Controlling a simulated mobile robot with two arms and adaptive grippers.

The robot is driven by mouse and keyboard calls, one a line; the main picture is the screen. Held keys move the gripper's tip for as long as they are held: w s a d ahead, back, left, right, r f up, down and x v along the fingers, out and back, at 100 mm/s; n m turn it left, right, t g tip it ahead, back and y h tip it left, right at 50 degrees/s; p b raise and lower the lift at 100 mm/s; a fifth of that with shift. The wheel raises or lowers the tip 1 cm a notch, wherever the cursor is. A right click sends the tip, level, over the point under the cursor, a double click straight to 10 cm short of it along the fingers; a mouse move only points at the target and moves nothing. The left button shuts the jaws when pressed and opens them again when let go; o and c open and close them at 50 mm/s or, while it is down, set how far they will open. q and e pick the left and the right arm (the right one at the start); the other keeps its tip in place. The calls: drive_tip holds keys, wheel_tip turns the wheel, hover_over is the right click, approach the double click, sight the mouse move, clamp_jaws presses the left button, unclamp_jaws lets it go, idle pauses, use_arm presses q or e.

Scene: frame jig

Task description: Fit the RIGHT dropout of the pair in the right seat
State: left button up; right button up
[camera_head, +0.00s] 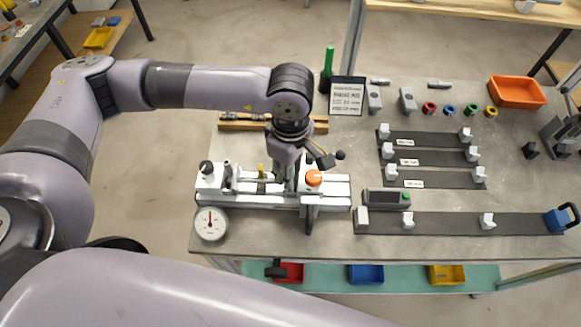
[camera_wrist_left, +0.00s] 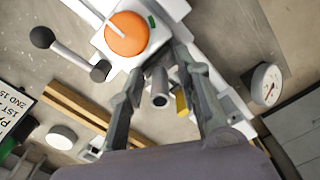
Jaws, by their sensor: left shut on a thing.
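The white jig (camera_head: 335,190) lies along the front left of the table, with an orange knob (camera_head: 313,178) at its right part. The knob also shows in the left wrist view (camera_wrist_left: 127,34). My left gripper (camera_head: 287,180) points down over the jig, just left of the knob. In the left wrist view its fingers (camera_wrist_left: 158,66) are around a grey round part with a dark hole (camera_wrist_left: 160,88). I cannot tell whether this part is the dropout. The right seat is not clearly visible. My right gripper is not in view.
A dial gauge (camera_head: 211,224) stands at the jig's front left. Two grey pieces (camera_head: 374,97) (camera_head: 408,100), coloured rings (camera_head: 450,110) and an orange bin (camera_head: 517,92) lie at the back. Dark strips with white blocks (camera_head: 430,156) fill the right.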

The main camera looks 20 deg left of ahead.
use_arm(q)
drive_tip(key=o, duration=1.3)
drive_tip(key=shift+c, duration=0.2)
wheel_tip(320, 180, up, 12)
idle(0.3)
